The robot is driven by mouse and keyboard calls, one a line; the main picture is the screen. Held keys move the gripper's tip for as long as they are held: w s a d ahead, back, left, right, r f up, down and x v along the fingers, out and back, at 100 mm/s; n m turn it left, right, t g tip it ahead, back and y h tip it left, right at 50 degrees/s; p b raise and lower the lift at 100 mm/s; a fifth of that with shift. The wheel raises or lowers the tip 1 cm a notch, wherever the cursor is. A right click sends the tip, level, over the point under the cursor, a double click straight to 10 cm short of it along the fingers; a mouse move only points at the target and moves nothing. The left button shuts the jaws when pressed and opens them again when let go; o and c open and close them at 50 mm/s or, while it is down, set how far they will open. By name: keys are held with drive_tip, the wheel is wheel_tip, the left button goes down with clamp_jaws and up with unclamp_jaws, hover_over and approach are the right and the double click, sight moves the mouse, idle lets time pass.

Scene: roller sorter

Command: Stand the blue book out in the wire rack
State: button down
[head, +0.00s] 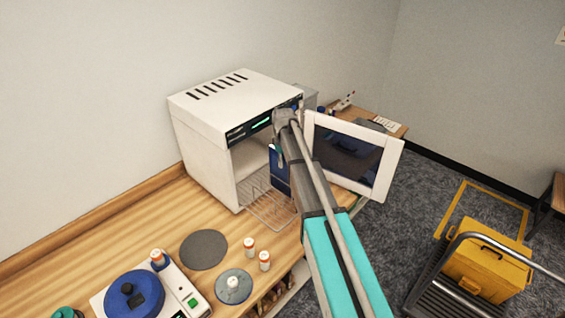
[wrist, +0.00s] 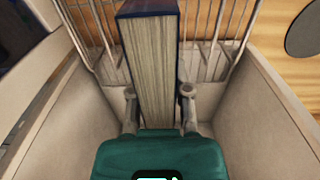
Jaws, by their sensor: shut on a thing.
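The blue book (head: 279,174) is at the mouth of the white oven-like cabinet, partly hidden behind my arm in the head view. The wrist view shows its pale page edges and blue cover (wrist: 150,62), with the book between my fingers. My gripper (wrist: 159,95) is shut on it; in the head view the gripper is mostly hidden by my arm. The wire rack (head: 266,208) lies at the cabinet's front, below the book. Its wires (wrist: 217,38) show on both sides of the book. I cannot tell whether the book touches the rack.
The white cabinet (head: 207,150) stands open, its door (head: 393,170) swung right beside my arm. Pale walls (wrist: 270,115) flank my gripper. A dark disc (head: 203,250), small bottles (head: 249,246) and a blue-topped device (head: 134,295) occupy the counter at front left.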

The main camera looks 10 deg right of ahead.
drive_tip(key=c, duration=0.6)
unclamp_jaws()
wheel_tip(320, 180, up, 12)
drive_tip(key=p, duration=1.2)
drive_tip(key=shift+r, duration=0.1)
drive_tip(key=shift+s, duration=0.1)
drive_tip(key=s+m, duration=0.2)
drive_tip(key=s, duration=0.7)
drive_tip(key=s+m, duration=0.2)
drive_tip(key=s, duration=0.8)
drive_tip(key=s+m, duration=0.3)
drive_tip(key=s, duration=0.6)
drive_tip(key=shift+s+a, duration=0.2)
drive_tip(key=shift+s, duration=0.2)
